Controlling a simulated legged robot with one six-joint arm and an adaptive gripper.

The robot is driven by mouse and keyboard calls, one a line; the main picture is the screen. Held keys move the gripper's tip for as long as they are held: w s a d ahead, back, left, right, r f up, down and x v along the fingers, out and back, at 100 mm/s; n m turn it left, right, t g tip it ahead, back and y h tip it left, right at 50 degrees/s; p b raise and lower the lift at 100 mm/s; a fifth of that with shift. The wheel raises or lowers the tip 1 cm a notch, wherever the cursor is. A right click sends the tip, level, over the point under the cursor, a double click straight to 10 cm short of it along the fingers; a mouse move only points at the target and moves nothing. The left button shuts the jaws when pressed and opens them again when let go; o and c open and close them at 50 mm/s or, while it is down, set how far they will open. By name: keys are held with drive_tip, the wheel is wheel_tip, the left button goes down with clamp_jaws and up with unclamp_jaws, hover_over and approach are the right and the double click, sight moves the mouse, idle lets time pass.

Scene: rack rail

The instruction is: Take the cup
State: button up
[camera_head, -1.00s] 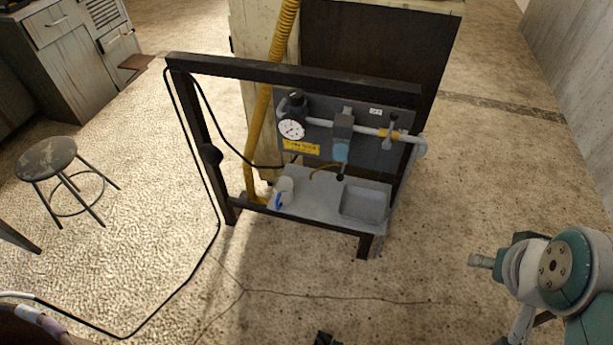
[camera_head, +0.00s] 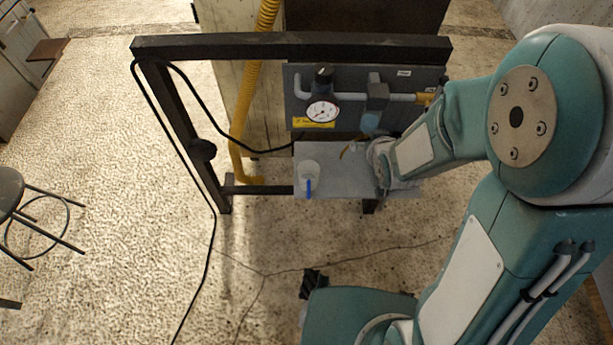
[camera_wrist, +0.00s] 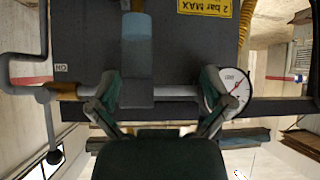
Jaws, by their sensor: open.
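The cup (camera_head: 308,172) is small and pale, with a blue strip on its front. In the head view it stands upright on the left part of the grey shelf (camera_head: 341,184) under the panel. My gripper (camera_wrist: 158,92) is open in the wrist view, its two fingers spread wide with nothing held between them. It faces the panel's pipe and grey valve block. In the head view my arm reaches in from the right, and its end is over the right part of the shelf, to the right of the cup. The fingers are not clear there. I cannot make out the cup in the wrist view.
A dark frame (camera_head: 290,46) surrounds the panel, with a round gauge (camera_head: 322,111) above the cup and a valve block (camera_head: 377,97) to its right. A black cable (camera_head: 211,240) hangs at the left. A stool (camera_head: 10,190) stands far left. My arm hides the shelf's basin.

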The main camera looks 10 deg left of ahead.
drive_tip(key=s+a+f+n+t+y, duration=0.1)
drive_tip(key=s+a+f+n+y, duration=0.2)
drive_tip(key=f, duration=0.7)
drive_tip(key=y, duration=0.2)
approach(304, 166)
drive_tip(key=x, duration=0.5)
drive_tip(key=shift+w+f, duration=0.1)
drive_tip(key=shift+w, duration=0.15)
drive_tip(key=shift+a, duration=0.15)
drive_tip(key=c, duration=0.8)
